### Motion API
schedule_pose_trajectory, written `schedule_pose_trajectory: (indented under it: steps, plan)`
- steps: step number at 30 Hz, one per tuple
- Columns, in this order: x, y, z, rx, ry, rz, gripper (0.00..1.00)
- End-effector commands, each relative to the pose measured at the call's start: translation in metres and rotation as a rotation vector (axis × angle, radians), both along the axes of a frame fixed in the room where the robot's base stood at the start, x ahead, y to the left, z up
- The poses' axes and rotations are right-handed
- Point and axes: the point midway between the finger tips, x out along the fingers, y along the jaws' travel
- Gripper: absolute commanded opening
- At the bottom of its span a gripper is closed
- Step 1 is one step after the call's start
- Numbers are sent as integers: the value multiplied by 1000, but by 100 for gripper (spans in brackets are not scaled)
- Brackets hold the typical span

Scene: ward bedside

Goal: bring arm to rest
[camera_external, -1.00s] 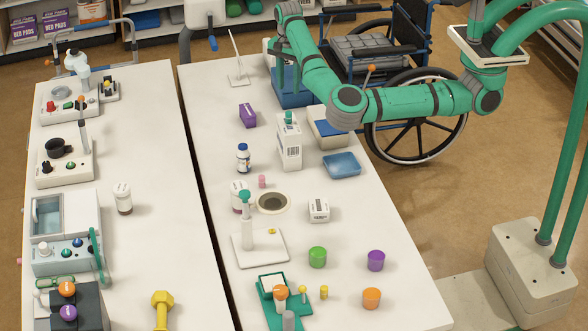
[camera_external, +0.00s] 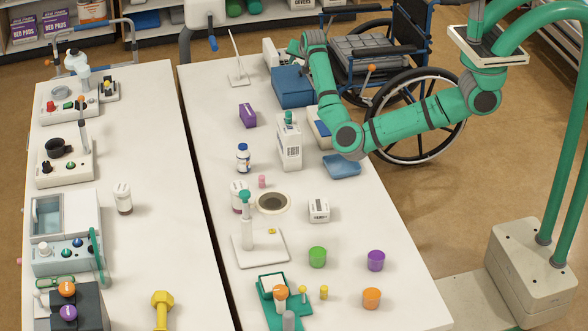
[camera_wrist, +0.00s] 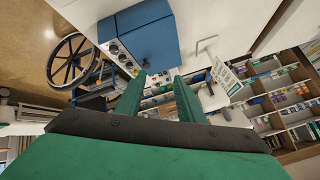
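My green arm (camera_external: 415,118) reaches from the right over the right table, bent at a dark-banded joint near the blue tray. My gripper (camera_external: 294,48) is at the far end of that table, just behind the blue box, and is small and partly hidden by my wrist. In the wrist view my gripper (camera_wrist: 160,77) shows two green fingers standing apart with nothing between them. The blue box (camera_external: 292,88) stands below and in front of the gripper; in the wrist view the blue box (camera_wrist: 150,42) is just beyond the fingertips, apart from them as far as I can tell.
A wheelchair (camera_external: 415,80) stands behind my arm. A thin white stand (camera_external: 237,65) is left of the gripper.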

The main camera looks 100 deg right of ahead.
Motion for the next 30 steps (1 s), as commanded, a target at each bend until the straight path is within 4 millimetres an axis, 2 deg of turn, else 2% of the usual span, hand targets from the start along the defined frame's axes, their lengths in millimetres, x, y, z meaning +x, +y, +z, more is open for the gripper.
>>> schedule_pose_trajectory:
  steps: [1, 6, 10, 15, 19, 23, 27, 30]
  plan:
    - [-19, -19, -8, -58, 35, 15, 35]
    - [-69, -68, -19, -261, 140, 96, 35]
    - [-109, -93, -28, -401, 230, 153, 35]
    - [-159, -109, -38, -565, 343, 219, 35]
    - [-193, -110, -46, -667, 416, 255, 35]
    - [-227, -103, -56, -756, 485, 286, 35]
    - [-260, -83, -71, -848, 553, 318, 35]
    - [-276, -62, -82, -906, 587, 342, 35]
